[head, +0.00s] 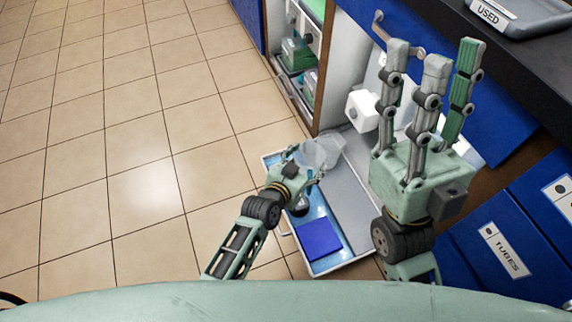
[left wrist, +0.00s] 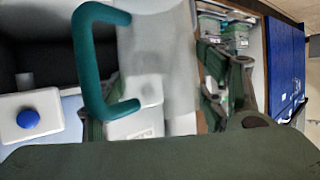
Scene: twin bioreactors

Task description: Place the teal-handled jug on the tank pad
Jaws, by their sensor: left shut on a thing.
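The jug is a clear, translucent vessel (head: 322,153) held at my left gripper (head: 308,170), over the far part of a pulled-out tray. In the left wrist view its teal handle (left wrist: 84,62) is large at the left, beside the clear body (left wrist: 157,45). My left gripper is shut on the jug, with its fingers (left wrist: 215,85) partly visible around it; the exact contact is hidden. A dark blue square pad (head: 320,239) lies in the near part of the tray, apart from the jug; I cannot tell whether it is the tank pad. My right gripper (head: 430,65) is open, empty, fingers upward.
The tray's light rim (head: 345,262) stands out over the tiled floor (head: 140,190). A white block (head: 362,109) is in the open cabinet behind. Green-based equipment (head: 297,52) stands on cabinet shelves. Blue drawers (head: 500,250) and a black counter (head: 500,50) are at the right.

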